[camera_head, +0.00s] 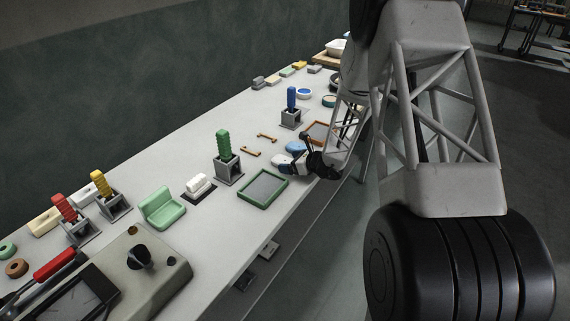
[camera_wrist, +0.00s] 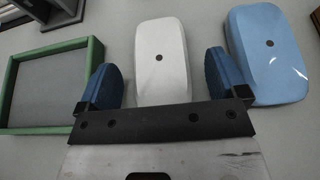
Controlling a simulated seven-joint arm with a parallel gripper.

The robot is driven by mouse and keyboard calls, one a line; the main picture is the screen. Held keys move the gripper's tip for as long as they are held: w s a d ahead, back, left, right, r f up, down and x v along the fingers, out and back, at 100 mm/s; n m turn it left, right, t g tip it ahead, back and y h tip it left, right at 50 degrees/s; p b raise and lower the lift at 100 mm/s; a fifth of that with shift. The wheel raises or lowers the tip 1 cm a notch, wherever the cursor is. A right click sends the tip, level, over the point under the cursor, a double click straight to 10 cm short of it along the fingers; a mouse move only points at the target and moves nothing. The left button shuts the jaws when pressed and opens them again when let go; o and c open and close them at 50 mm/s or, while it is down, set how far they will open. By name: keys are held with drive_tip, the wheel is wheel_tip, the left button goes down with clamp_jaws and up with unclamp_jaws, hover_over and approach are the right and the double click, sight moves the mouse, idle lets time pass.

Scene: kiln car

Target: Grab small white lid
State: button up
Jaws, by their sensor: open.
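The small white lid (camera_wrist: 160,48) is a rounded oblong with a dark hole in its middle, lying flat on the bench in the wrist view. My gripper (camera_wrist: 161,78) is open, with one blue fingertip on each side of the lid's near part. Gaps show between the lid and both fingers; whether the fingers are at the lid's height I cannot tell. The lid's near end is hidden behind the gripper's black bar. In the head view, my gripper (camera_head: 291,163) is low over the bench, and the white lid is mostly hidden there.
A larger light-blue lid (camera_wrist: 268,55) lies just right of the right finger. A green-framed tray (camera_wrist: 10,92) is to the left; it also shows in the head view (camera_head: 245,205). A grey holder with a green ribbed handle (camera_head: 223,146) stands left of my gripper.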

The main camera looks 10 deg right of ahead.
sight(289, 162)
drive_tip(key=shift+w+a+f, duration=0.15)
drive_tip(key=shift+w+a, duration=0.15)
idle(0.4)
drive_tip(key=c, duration=1.2)
drive_tip(key=shift+r, duration=1.75)
drive_tip(key=s, duration=0.5)
drive_tip(key=s+r, duration=0.1)
drive_tip(key=s, duration=1)
drive_tip(key=shift+a+r, duration=0.2)
drive_tip(key=shift+r, duration=0.1)
